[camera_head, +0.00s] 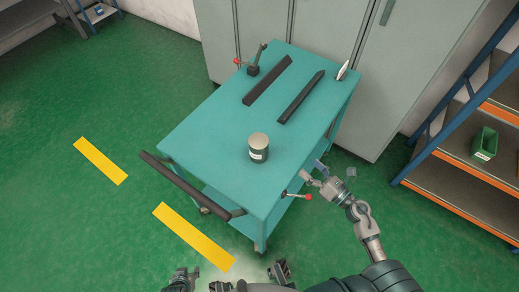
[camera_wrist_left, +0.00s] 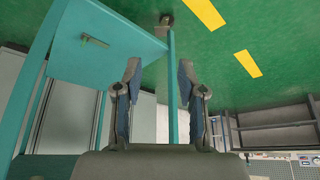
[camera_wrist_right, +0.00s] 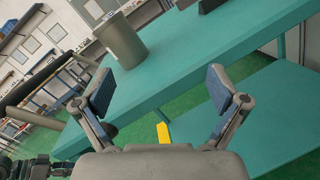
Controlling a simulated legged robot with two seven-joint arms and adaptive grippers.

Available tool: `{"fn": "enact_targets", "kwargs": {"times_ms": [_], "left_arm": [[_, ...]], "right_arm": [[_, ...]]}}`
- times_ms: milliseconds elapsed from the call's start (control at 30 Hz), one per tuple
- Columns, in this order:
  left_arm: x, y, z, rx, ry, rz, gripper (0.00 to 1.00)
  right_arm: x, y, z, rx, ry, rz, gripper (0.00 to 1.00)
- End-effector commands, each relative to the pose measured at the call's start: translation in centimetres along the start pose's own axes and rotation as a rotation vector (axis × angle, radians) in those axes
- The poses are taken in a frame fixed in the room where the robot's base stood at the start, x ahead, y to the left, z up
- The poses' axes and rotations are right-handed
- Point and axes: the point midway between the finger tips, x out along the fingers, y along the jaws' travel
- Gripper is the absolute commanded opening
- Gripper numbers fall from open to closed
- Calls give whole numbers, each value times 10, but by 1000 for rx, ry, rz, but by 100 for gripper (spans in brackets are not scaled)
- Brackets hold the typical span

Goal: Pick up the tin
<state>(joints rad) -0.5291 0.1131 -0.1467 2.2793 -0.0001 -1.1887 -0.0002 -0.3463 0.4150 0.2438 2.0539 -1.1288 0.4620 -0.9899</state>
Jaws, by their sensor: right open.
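The tin (camera_head: 258,147) is a dark grey can with a pale lid and a white label. It stands upright on the teal cart top (camera_head: 205,135), near its front right part. In the right wrist view the tin (camera_wrist_right: 121,40) is beyond the left finger, apart from it. My right gripper (camera_head: 315,173) is open and empty just off the cart's right edge, to the right of the tin. My left gripper (camera_head: 232,277) is low at the bottom edge of the head view, in front of the cart; its fingers stand apart with nothing between them in the left wrist view (camera_wrist_left: 158,90).
Two dark bars (camera_head: 268,80) (camera_head: 301,97), a clamp-like tool (camera_head: 255,64) and a pale pointed object (camera_head: 343,70) are at the cart's back. A red-knobbed lever (camera_head: 308,197) juts from the right side. A dark push handle (camera_head: 185,182) is at the front left. Shelving (camera_head: 475,130) stands right.

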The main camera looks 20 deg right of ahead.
Motion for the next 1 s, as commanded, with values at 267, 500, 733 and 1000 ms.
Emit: {"fn": "enact_targets", "kwargs": {"times_ms": [267, 500, 733, 1000], "left_arm": [[-41, -3, -14, -3, 36, 1, 40], [-54, -5, 10, -6, -97, -10, 40], [-63, -8, 32, -10, -203, -16, 40], [-64, -9, 38, -11, -232, -16, 40]], "right_arm": [[5, 52, 5, -502, 118, 188, 96], [56, 60, 2, -507, 112, 191, 96], [99, 64, -7, -502, 114, 186, 96], [122, 69, -12, -502, 115, 186, 96]]}}
